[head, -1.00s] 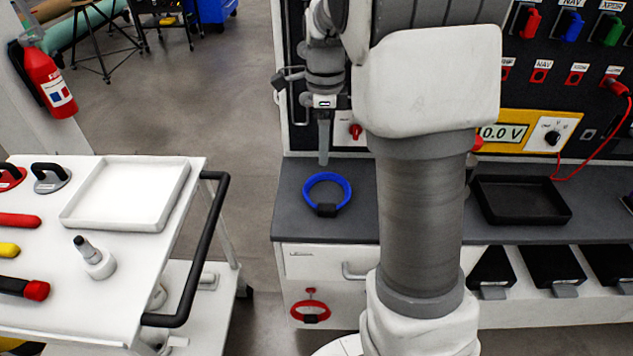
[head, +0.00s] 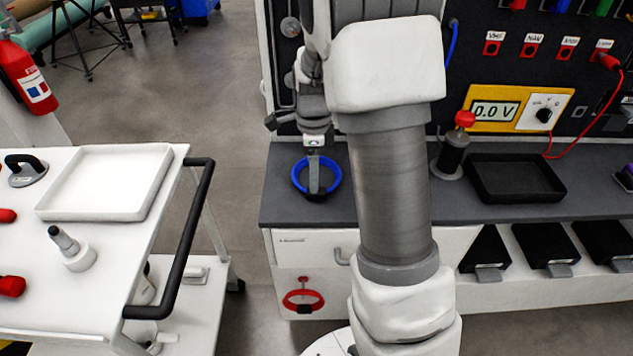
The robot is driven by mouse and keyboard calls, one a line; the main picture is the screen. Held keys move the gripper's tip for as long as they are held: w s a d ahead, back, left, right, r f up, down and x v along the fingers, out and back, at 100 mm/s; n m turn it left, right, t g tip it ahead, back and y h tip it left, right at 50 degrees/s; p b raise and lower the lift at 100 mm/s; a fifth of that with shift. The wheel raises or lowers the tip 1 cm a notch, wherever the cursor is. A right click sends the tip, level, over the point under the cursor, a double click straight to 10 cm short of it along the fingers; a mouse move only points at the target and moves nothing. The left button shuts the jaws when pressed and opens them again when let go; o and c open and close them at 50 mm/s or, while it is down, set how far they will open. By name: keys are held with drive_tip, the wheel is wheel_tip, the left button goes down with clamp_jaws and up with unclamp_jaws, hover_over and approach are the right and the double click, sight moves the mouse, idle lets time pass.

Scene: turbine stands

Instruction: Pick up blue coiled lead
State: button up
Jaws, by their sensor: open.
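The blue coiled lead (head: 333,181) lies as a ring with a dark block at its near side on the grey bench top, left of my arm. My gripper (head: 314,188) points down over the ring, its fingers crossing the middle of the coil in the picture. It is open and holds nothing that I can see. The fingertips hide part of the ring and the dark block, and I cannot tell whether they touch the lead.
A black tray (head: 515,178) and a dark post with a red knob (head: 464,119) are on the bench to the right. A panel with a yellow meter (head: 519,109) stands behind. A white trolley (head: 110,250) is at left. A red coiled lead (head: 303,300) hangs on the bench front.

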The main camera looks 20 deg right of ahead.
drive_tip(key=f, duration=0.1)
drive_tip(key=f+b, duration=0.1)
drive_tip(key=f, duration=0.2)
drive_tip(key=shift+s+d+f, duration=0.15)
drive_tip(key=shift+s+d, duration=0.1)
clamp_jaws()
idle(1.1)
